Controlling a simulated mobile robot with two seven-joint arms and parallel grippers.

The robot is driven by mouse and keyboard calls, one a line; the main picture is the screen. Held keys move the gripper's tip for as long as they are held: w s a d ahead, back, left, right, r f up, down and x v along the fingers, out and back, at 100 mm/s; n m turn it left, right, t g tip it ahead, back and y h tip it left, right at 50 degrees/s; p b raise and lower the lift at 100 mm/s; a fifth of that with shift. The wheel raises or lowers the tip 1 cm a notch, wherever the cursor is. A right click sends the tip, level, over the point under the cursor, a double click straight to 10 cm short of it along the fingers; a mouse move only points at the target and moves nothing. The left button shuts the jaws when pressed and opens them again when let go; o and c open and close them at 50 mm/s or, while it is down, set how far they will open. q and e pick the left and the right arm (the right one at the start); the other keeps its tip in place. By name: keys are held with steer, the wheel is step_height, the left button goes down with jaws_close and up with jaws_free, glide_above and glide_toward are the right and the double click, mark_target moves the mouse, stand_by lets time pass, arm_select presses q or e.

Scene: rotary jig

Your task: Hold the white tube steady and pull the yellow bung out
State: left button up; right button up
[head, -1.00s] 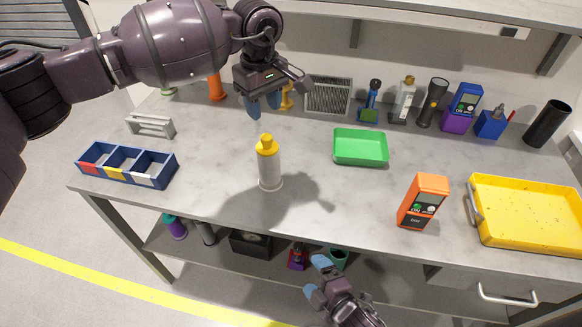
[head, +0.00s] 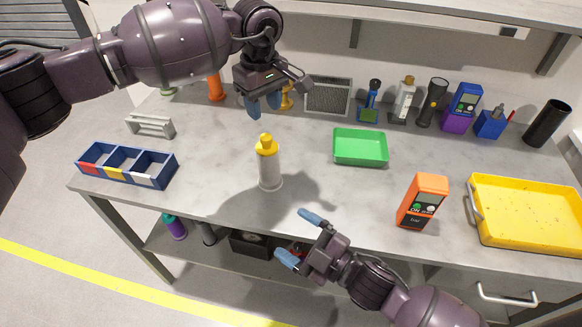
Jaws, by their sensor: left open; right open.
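The white tube (head: 269,173) stands upright on the grey bench, near its front edge. The yellow bung (head: 266,144) sits in its top. My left gripper (head: 263,107) is open and empty, above and behind the tube in the head view, with its blue fingertips pointing down. My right gripper (head: 299,237) is open and empty, in front of the bench edge and to the lower right of the tube. Its blue fingertips point up and left toward the tube. Neither gripper touches the tube or the bung.
A green tray (head: 361,161) lies right of the tube. An orange meter (head: 421,203) and a yellow tray (head: 527,210) stand farther right. A blue divided bin (head: 127,177) is at the left. Several bottles and tools line the back. The bench (head: 215,160) around the tube is clear.

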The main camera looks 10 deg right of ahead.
steer(key=s+a+r+n+g+y, duration=0.1)
steer(key=a+r+y, duration=0.25)
steer(key=r, duration=0.65)
steer(key=s+a+r+g+y, duration=0.2)
steer(key=a+r+y, duration=0.15)
steer(key=r, duration=0.65)
steer(key=s+a+r+n+g+y, duration=0.1)
steer(key=a+r+y, duration=0.25)
steer(key=r, duration=0.65)
steer(key=n+t+h, duration=0.7)
steer(key=n+h, duration=0.8)
steer(key=n, duration=0.8)
glide_above(276, 176)
steer(key=v, duration=0.6)
step_height(276, 176, down, 26)
steer(key=shift+a+f, duration=0.1)
steer(key=shift+f, duration=0.45)
step_height(276, 176, down, 5)
steer(key=shift+r, duration=0.1)
steer(key=shift+w+f, duration=0.15)
steer(key=shift+f, duration=1.15)
steer(key=shift+x, duration=3.65)
steer(key=shift+f, duration=0.1)
steer(key=shift+c, duration=0.3)
